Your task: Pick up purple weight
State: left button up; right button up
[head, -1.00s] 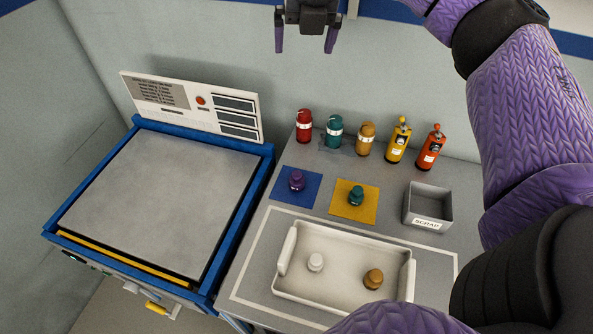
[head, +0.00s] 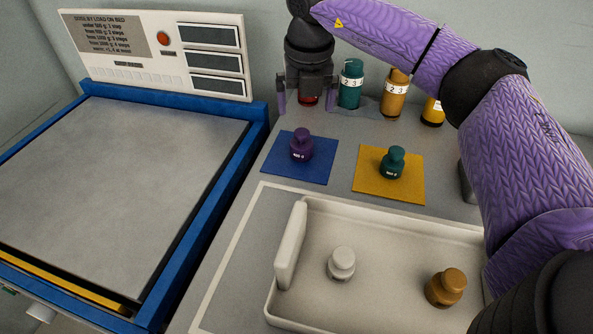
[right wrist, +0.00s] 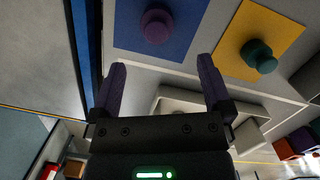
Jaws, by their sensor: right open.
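The purple weight (head: 301,145) stands upright on a blue mat (head: 289,170) at the middle of the worktop. It also shows in the right wrist view (right wrist: 156,26), beyond the fingertips and apart from them. My right gripper (head: 305,104) is open and empty, pointing down above and behind the blue mat in the head view. Its two purple fingers show well apart in the right wrist view (right wrist: 162,64). My left gripper is not in view.
A teal weight (head: 392,163) stands on a yellow mat (head: 413,194). A white tray (head: 385,218) in front holds a white weight (head: 341,263) and a brass weight (head: 446,287). Behind are teal (head: 350,84) and orange (head: 393,95) canisters. A blue-framed platform (head: 190,250) is left.

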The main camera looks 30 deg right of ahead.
aim_at(302, 132)
jog(key=shift+f, duration=0.5)
jog(key=f+b, duration=0.1)
jog(key=f, duration=0.2)
jog(key=f+b, duration=0.2)
jog(key=f, duration=0.1)
jog(key=w+f+b, duration=0.1)
jog(key=f+b, duration=0.1)
jog(key=f, duration=0.1)
jog(key=shift+w, duration=0.1)
jog(key=shift+d, duration=0.1)
jog(key=shift+r, duration=0.15)
jog(key=shift+c, duration=0.5)
jog(key=c, duration=1)
jog(key=shift+c, duration=1.1)
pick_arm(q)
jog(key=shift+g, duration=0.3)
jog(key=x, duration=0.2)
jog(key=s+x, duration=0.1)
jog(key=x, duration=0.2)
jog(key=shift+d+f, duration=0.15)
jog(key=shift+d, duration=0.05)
pick_arm(e)
grip_shut()
